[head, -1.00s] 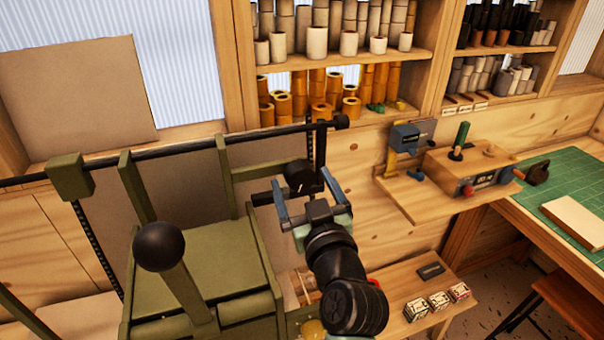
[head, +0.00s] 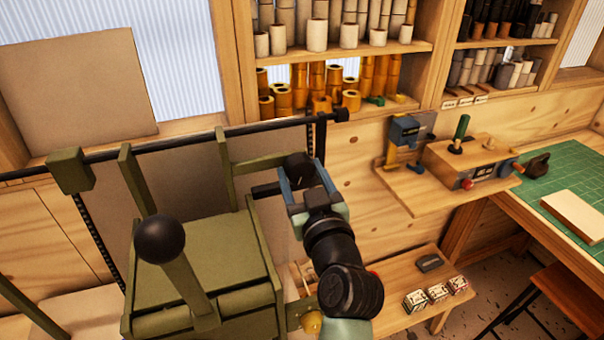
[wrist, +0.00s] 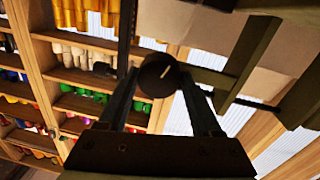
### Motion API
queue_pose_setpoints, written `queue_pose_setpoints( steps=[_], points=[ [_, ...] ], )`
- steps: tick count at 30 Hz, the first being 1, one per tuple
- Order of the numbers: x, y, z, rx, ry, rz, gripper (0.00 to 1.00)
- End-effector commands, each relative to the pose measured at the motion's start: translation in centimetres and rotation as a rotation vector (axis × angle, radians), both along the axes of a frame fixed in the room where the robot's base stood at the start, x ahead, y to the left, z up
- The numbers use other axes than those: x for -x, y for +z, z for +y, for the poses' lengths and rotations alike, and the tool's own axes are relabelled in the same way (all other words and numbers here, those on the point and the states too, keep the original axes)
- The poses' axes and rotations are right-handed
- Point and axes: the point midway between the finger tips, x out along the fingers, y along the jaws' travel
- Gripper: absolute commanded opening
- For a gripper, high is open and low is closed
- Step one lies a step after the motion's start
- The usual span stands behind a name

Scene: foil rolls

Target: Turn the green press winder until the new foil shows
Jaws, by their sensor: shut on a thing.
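The olive-green press (head: 205,255) stands at the left in the head view, with a black ball on its lever (head: 160,240). A dark round winder knob (head: 298,168) is at the press's upper right. My gripper (head: 300,176) is shut on this knob. In the wrist view the knob (wrist: 158,75) sits between my two finger ends, with a pale line on its face. A short dark bar (head: 266,190) sticks out to the left beside my fingers. My gripper partly hides the winder, and I cannot make out the foil's face.
A long black rod (head: 230,132) runs above the press, with a toothed strip hanging near its right end. A low wooden bench (head: 400,285) with small boxes is right of my arm. A wall shelf (head: 440,185) holds a small device. Shelves of rolls (head: 320,100) line the back.

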Motion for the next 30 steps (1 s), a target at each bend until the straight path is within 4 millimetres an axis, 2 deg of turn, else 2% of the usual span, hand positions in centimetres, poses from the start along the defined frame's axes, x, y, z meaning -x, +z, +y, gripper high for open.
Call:
queue_pose_setpoints(
  steps=[11,30],
  points=[
    [0.02,0.04,-0.06,-0.100,-0.001,0.034,0.10],
    [-0.02,0.24,-0.17,-0.646,-0.002,0.212,0.10]
  ],
)
